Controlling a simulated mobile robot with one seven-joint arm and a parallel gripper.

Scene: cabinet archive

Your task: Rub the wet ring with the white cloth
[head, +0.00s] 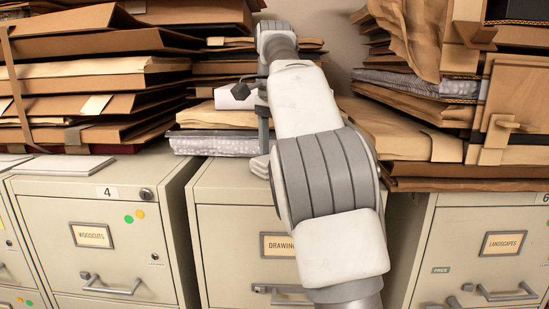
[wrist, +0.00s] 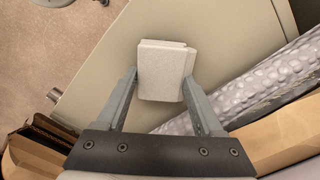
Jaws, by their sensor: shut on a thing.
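My gripper (wrist: 160,84) is shut on the white cloth (wrist: 162,68), which looks like a folded, block-like pad between the two fingertips. In the wrist view the cloth is over the pale cabinet top (wrist: 108,75); I cannot tell whether it touches the surface. In the head view my gripper (head: 263,128) points down at the middle cabinet, partly hidden by my arm, and the cloth (head: 259,166) shows in part at its lower end. The wet ring is not visible in either view.
A bubble-wrapped packet (head: 213,143) lies under folders behind the cloth. Tall stacks of brown folders (head: 85,75) stand left, and more folders (head: 430,140) stand right. A label reading Woodcuts (head: 91,235) marks the left cabinet. Dark gaps separate the cabinets.

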